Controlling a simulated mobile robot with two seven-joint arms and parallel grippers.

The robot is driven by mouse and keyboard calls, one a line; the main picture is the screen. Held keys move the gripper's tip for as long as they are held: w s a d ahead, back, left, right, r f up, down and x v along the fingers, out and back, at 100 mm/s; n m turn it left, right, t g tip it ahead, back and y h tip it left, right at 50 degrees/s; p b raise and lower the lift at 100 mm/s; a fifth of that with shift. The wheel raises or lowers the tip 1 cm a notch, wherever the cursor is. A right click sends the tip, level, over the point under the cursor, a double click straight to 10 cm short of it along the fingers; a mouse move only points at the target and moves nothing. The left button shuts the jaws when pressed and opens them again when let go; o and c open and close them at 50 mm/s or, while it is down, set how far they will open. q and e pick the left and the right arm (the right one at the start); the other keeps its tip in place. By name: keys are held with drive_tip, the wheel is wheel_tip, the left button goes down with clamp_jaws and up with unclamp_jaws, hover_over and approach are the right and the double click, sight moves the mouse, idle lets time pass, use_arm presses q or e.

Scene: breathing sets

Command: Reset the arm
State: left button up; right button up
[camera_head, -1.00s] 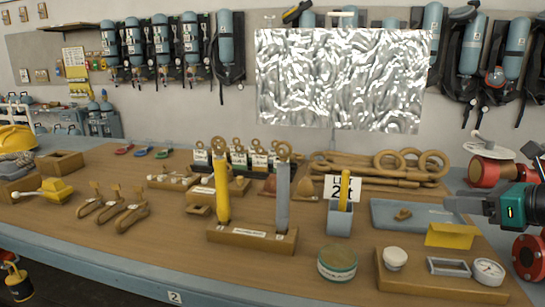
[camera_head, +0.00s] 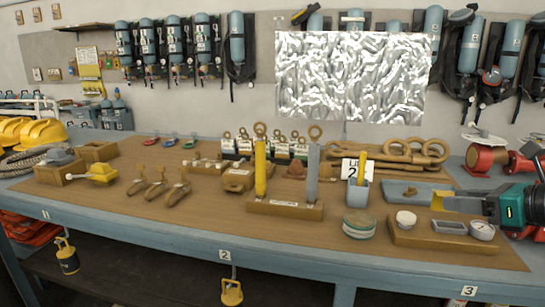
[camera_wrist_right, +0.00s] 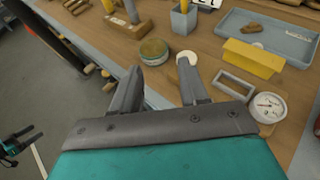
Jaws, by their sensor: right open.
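My right gripper (camera_head: 453,204) reaches in from the right edge in the head view, above the right end of the workbench. In the right wrist view its two grey fingers (camera_wrist_right: 160,65) stand apart with nothing between them. A yellow block (camera_wrist_right: 252,58) and a pressure gauge (camera_wrist_right: 268,106) lie beyond and to the right of the fingers. A round green-rimmed tin (camera_head: 359,224) is to the left of the gripper.
The bench (camera_head: 180,222) holds a wooden stand (camera_head: 286,209) with a yellow and a grey upright piece, a blue-grey cup (camera_head: 358,194), a tray (camera_head: 400,190) and a wooden gauge board (camera_head: 420,237). Breathing sets (camera_head: 240,50) hang on the wall behind.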

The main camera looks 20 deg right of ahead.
drive_tip(key=a+f+m+g+y+b, duration=0.15)
drive_tip(key=a+f+m+y, duration=0.25)
drive_tip(key=a+f+m, duration=1.6)
use_arm(q)
wheel_tip(320, 180, down, 5)
drive_tip(key=b, duration=0.2)
drive_tip(key=shift+r+b, duration=0.15)
drive_tip(key=shift+b, duration=0.25)
use_arm(e)
drive_tip(key=s+a+f+m+h, duration=0.3)
drive_tip(key=s+a+f+m, duration=0.2)
drive_tip(key=f+m, duration=0.3)
drive_tip(key=s+a+f+m+h, duration=0.2)
drive_tip(key=s+a+f+m, duration=0.4)
drive_tip(key=f, duration=0.6)
drive_tip(key=s+m, duration=0.1)
drive_tip(key=m, duration=0.1)
drive_tip(key=shift+s+f+m+g+h, duration=0.2)
drive_tip(key=shift+f+m+g+h, duration=0.1)
drive_tip(key=shift+f+g+h, duration=0.1)
use_arm(q)
drive_tip(key=shift+c, duration=0.4)
